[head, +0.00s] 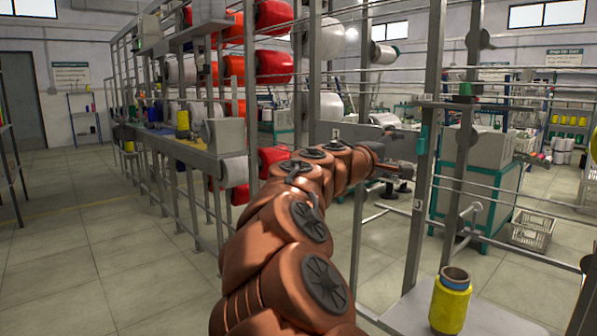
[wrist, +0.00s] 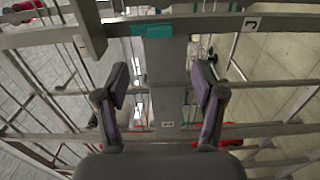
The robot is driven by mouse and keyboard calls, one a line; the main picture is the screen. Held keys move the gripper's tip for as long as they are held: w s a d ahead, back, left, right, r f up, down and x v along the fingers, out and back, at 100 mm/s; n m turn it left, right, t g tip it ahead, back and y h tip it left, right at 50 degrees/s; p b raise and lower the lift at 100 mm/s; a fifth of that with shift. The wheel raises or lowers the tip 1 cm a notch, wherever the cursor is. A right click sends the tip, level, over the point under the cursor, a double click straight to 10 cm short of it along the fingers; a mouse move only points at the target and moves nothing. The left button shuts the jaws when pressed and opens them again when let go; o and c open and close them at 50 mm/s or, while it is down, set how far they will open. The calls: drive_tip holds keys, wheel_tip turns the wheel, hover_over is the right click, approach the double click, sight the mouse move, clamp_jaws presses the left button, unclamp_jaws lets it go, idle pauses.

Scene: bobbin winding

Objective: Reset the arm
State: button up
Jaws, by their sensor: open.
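My copper-coloured arm reaches from the bottom of the head view up and to the right. My gripper (head: 398,168) is at its far end, in front of the metal rack frame and small in this view. In the wrist view my gripper (wrist: 160,85) has its two dark fingers spread wide apart, with nothing between them. Beyond the fingers are a grey post (wrist: 165,105) and a teal clip (wrist: 157,30) on the frame. I cannot tell how far the fingertips are from the post.
A yellow bobbin (head: 450,305) stands upright on a grey ledge (head: 405,315) at the lower right. Upright posts (head: 424,160) and thin rails are close around my gripper. A rack with red and white spools (head: 274,67) stands behind my arm. The tiled floor at left (head: 80,240) is clear.

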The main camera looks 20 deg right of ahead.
drive_tip(key=s+a+f+m+g+y+p, duration=0.2)
drive_tip(key=s+y+p, duration=0.1)
drive_tip(key=s+p, duration=0.35)
drive_tip(key=s+a+f+m+g+y+p, duration=0.1)
drive_tip(key=s+a+m+y+p, duration=0.2)
drive_tip(key=s+p, duration=0.35)
drive_tip(key=s+a+f+g+y+p, duration=0.1)
drive_tip(key=s+a+f+y+p, duration=0.1)
drive_tip(key=s+a, duration=0.5)
drive_tip(key=s+a+f+n+g+y+p, duration=0.1)
drive_tip(key=s+a+f+y+p, duration=0.2)
drive_tip(key=a, duration=0.8)
drive_tip(key=s+a+f+g+y+p, duration=0.2)
drive_tip(key=s+a+y+p, duration=0.4)
drive_tip(key=s+a+p, duration=0.2)
drive_tip(key=s+a, duration=0.2)
drive_tip(key=s, duration=0.1)
drive_tip(key=shift+s+f+n, duration=0.25)
drive_tip(key=shift+n, duration=0.15)
drive_tip(key=shift+d, duration=0.1)
